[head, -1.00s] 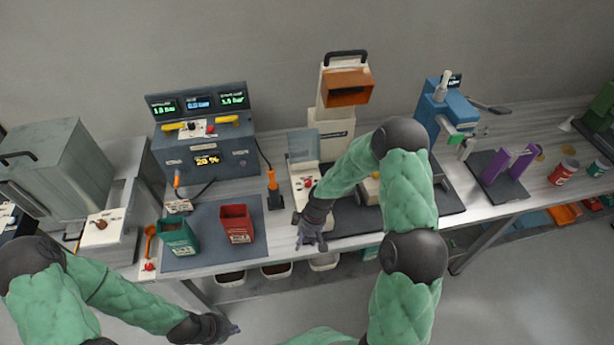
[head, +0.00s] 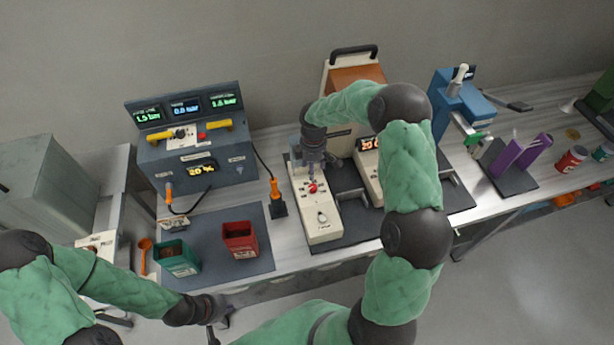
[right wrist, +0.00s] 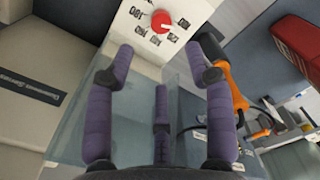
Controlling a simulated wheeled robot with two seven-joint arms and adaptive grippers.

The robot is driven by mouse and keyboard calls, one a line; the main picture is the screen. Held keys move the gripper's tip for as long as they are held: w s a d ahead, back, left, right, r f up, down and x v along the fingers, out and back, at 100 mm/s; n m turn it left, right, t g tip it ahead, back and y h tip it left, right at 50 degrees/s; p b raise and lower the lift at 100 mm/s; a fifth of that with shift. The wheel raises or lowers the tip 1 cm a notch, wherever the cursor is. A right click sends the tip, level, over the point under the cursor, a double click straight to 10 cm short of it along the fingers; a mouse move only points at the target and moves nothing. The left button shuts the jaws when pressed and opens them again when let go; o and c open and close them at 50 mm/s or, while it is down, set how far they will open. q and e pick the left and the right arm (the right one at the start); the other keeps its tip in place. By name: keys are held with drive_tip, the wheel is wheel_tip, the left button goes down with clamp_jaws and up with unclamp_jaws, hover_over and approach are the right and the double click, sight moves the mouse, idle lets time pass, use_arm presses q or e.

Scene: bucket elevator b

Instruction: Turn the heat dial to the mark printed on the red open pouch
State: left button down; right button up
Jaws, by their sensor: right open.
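The red open pouch (head: 240,240) stands upright on the dark mat; its printed mark is too small to read. A red dial (head: 313,188) sits on a white control panel (head: 324,234). In the right wrist view the red dial (right wrist: 162,22) has a white pointer and printed numbers around it, seen upside down. My right gripper (head: 313,168) is over the panel's far part, just behind the dial. Its purple fingers (right wrist: 165,90) are spread and empty, apart from the dial. My left gripper (head: 221,316) is low at the front, away from the table things; its fingers are unclear.
A green open pouch (head: 176,258) stands left of the red one. An orange-handled tool (head: 276,196) stands beside the panel. A clear pane (right wrist: 185,100) lies behind my right fingers. A blue-grey control box (head: 195,160) is at the back left.

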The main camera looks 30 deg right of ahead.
sight(313, 187)
drive_tip(key=f, duration=1)
drive_tip(key=shift+s+f, duration=0.2)
drive_tip(key=shift+f, duration=0.05)
clamp_jaws()
